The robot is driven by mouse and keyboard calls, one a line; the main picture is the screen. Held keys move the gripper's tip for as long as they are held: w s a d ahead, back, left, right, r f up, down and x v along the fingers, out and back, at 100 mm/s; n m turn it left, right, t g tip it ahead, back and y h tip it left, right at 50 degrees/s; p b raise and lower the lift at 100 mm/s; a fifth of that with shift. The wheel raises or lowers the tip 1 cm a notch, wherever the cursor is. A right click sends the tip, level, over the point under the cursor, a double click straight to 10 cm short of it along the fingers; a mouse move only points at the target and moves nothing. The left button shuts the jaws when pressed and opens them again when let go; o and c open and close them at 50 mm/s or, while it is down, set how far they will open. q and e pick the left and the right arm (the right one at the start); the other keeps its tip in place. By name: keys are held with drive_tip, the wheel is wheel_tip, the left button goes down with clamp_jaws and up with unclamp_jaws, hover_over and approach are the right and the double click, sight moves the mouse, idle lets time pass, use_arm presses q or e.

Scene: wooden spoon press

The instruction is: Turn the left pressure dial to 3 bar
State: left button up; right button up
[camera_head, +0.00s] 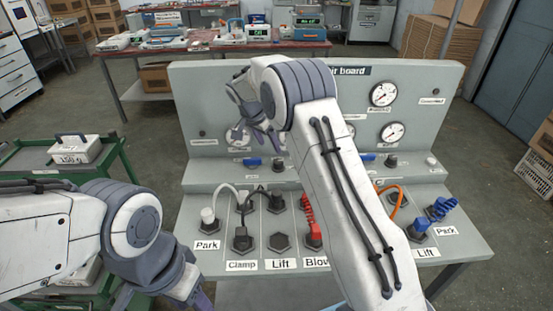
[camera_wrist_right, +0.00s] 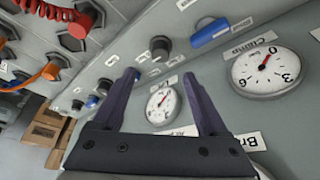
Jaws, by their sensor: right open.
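The left pressure dial appears to be the black knob (camera_head: 278,164) on the board's ledge, beside a blue lever (camera_head: 253,162). In the right wrist view, the black knob (camera_wrist_right: 160,46) stands beyond the fingertips, with the blue lever (camera_wrist_right: 210,32) beside it. My right gripper (camera_head: 256,135) is open and empty in front of the board's left part, apart from the knob; its spread fingers also show in the wrist view (camera_wrist_right: 163,78). The Clamp gauge (camera_wrist_right: 266,72) has its red needle near 0. My left gripper (camera_head: 190,290) is low at the left, partly hidden by its arm.
Plugs and cables line the lower panel, including a red coiled cable (camera_head: 308,215) and an orange cable (camera_head: 398,200). My right arm hides the board's middle. Another lever (camera_head: 367,157) and knob (camera_head: 391,161) sit to the right. A green cart (camera_head: 115,190) stands at the left.

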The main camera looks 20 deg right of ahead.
sight(278, 161)
drive_tip(key=p+x, duration=0.2)
drive_tip(key=x, duration=0.8)
drive_tip(key=shift+w+d+f, duration=0.15)
drive_tip(key=shift+d+f, duration=0.05)
drive_tip(key=shift+d, duration=0.05)
clamp_jaws()
